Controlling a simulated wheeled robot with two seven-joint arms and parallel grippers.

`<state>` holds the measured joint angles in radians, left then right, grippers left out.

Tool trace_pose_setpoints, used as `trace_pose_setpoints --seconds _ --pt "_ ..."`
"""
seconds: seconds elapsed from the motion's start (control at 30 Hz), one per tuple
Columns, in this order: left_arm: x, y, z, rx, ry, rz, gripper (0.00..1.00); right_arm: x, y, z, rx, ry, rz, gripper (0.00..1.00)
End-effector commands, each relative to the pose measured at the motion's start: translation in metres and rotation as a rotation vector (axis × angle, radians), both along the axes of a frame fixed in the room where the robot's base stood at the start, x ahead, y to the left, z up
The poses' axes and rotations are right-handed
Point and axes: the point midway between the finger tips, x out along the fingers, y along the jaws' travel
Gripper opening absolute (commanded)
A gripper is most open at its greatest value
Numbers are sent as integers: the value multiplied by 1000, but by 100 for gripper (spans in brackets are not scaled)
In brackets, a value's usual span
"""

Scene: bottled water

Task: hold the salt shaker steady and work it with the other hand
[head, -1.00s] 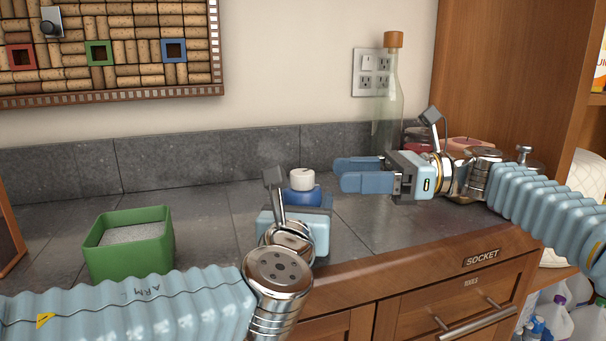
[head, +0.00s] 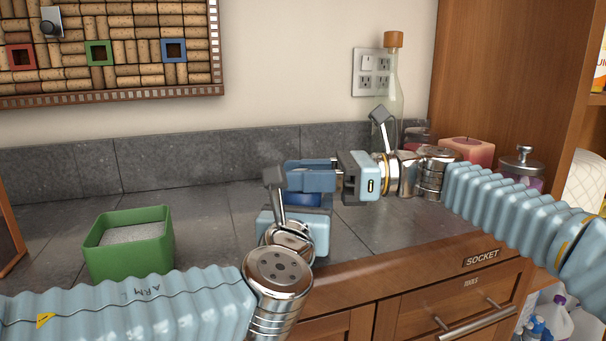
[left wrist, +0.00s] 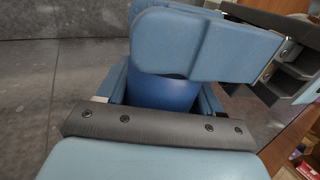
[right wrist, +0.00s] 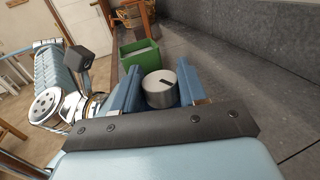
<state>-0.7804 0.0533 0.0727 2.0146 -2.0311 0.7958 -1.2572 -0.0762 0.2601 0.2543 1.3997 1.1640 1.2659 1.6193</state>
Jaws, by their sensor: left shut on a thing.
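The salt shaker has a blue body (head: 305,200), which shows between the two grippers in the head view and also in the left wrist view (left wrist: 160,93). My left gripper (head: 298,205) is shut on this body, low on the counter. The shaker's silver-white cap (right wrist: 159,90) shows in the right wrist view but is hidden by fingers in the head view. My right gripper (head: 310,176) is at cap height, with one finger on each side of the cap. Its fingers (right wrist: 158,88) are apart, and small gaps seem to show beside the cap.
A green square box (head: 130,258) of pale grains stands on the counter at left. The counter's back middle-left is clear.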

Motion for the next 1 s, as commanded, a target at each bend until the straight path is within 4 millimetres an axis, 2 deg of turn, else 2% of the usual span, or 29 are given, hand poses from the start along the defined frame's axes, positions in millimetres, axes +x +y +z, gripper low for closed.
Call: trace_pose_setpoints --seconds 0.03,0.1,0.47,1.0 --pt "0 0 0 0 -1 0 39 0 0 0 0 0 -1 20" --pt "0 0 0 0 -1 0 39 0 0 0 0 0 -1 11" --pt "0 0 0 0 -1 0 39 0 0 1 1 0 -63 11" --pt "-1 -1 0 0 0 -2 39 -1 0 1 -4 -2 -409 11"
